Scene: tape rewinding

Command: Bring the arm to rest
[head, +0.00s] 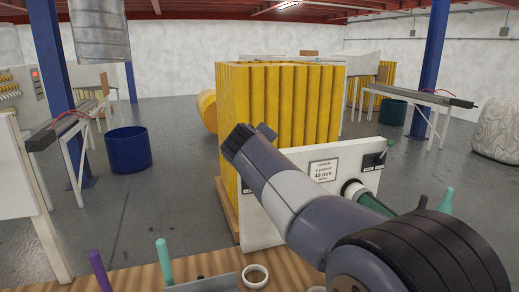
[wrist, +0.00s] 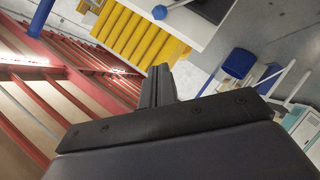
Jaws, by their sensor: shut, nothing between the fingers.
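My arm (head: 310,205) reaches from the lower right of the head view up and to the left, raised in front of the white machine panel. Its far end hides part of the yellow stack; I cannot make out the fingers there. In the wrist view my gripper (wrist: 158,84) shows at the centre, its two dark fingers together with nothing between them. It is in free air, tilted toward the red ceiling beams, and touches nothing that I can see.
A wooden bench top (head: 210,264) in front holds a white tape roll (head: 255,276), a purple peg (head: 99,270) and a teal peg (head: 164,260). The white panel (head: 262,222) stands behind it, before the yellow stack (head: 280,100). A blue bin (head: 128,150) stands on open floor at left.

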